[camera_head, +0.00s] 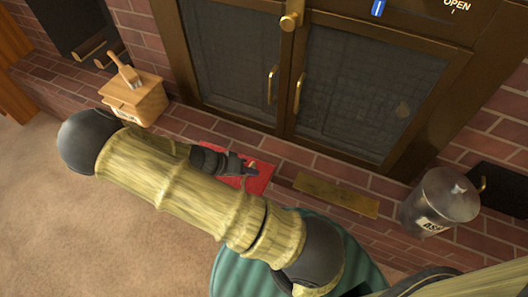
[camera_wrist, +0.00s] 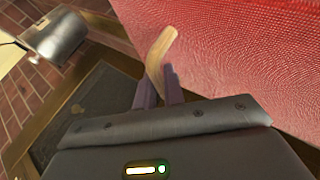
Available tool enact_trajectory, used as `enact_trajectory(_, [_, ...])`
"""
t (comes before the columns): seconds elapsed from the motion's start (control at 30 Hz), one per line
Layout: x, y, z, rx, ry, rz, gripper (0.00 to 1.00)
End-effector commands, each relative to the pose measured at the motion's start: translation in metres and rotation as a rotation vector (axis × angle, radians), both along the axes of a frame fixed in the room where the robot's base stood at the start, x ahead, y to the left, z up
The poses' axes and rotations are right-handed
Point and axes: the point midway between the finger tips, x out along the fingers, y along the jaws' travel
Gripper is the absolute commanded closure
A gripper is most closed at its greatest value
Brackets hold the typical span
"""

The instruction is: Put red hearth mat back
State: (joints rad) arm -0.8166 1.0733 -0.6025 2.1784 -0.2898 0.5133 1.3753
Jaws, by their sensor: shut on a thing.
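The red hearth mat (camera_head: 256,184) shows in the head view over the brick hearth, in front of the dark glass doors, partly hidden by my arm. It fills the upper right of the wrist view (camera_wrist: 240,60) as a textured red sheet. A tan curved strip, like a tab, lies at its edge between my fingers. My gripper (camera_head: 248,168) is at the mat, and its two purple-grey fingers (camera_wrist: 160,88) are shut on this tab. I cannot tell whether the mat touches the bricks.
A flat brass-coloured plate (camera_head: 336,195) lies on the hearth right of the mat. A metal ash bucket (camera_head: 438,203) stands farther right. A wooden box (camera_head: 134,100) with a brush stands at left. The glass doors (camera_head: 345,90) are shut behind. A green ribbed round thing (camera_head: 235,265) is below my arm.

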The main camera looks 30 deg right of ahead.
Motion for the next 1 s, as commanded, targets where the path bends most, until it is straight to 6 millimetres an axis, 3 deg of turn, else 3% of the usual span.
enact_trajectory(0.63, [0.086, -0.110, -0.002, 0.001, -0.005, -0.003, 1.00])
enact_trajectory(0.73, [0.084, -0.107, -0.019, 0.000, 0.000, 0.001, 1.00])
enact_trajectory(1.0, [0.084, -0.108, -0.020, 0.000, -0.002, -0.001, 1.00])
